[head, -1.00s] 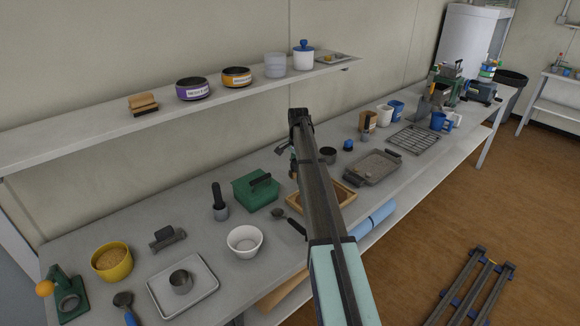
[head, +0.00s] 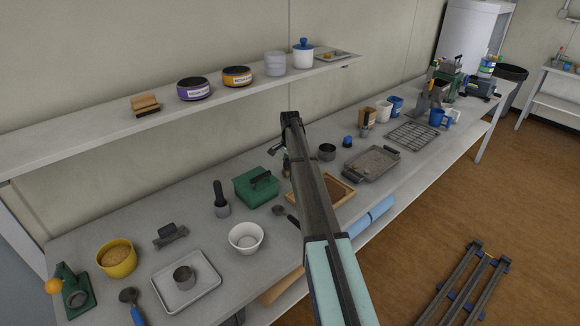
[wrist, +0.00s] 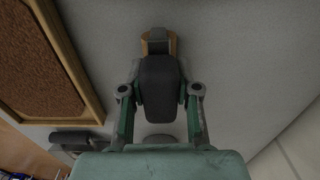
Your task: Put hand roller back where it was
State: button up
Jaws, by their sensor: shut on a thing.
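My gripper (wrist: 160,92) is shut on a dark grey, rounded block that I take to be the hand roller (wrist: 160,82). A tan, wood-like part with a grey piece shows at its far end in the wrist view. In the head view my gripper (head: 287,168) is over the back part of the bench, between the green box (head: 250,190) and the wooden-framed tray (head: 345,192). A small grey part of the held thing (head: 276,150) juts out left of my gripper; my arm hides the rest. I cannot tell whether it touches the bench.
The wooden-framed tray (wrist: 92,95) lies left in the wrist view, with bare grey surface to the right. A white bowl (head: 246,246), a black-handled tool (head: 220,198) and a metal pan (head: 372,176) stand around. A shelf (head: 100,128) runs above the bench.

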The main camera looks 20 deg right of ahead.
jog(key=shift+f, duration=0.15)
jog(key=o, duration=1)
notch_tip(320, 180, up, 6)
jog(key=shift+r+b, duration=0.2)
jog(key=shift+b, duration=0.9)
jog(key=shift+r, duration=0.75)
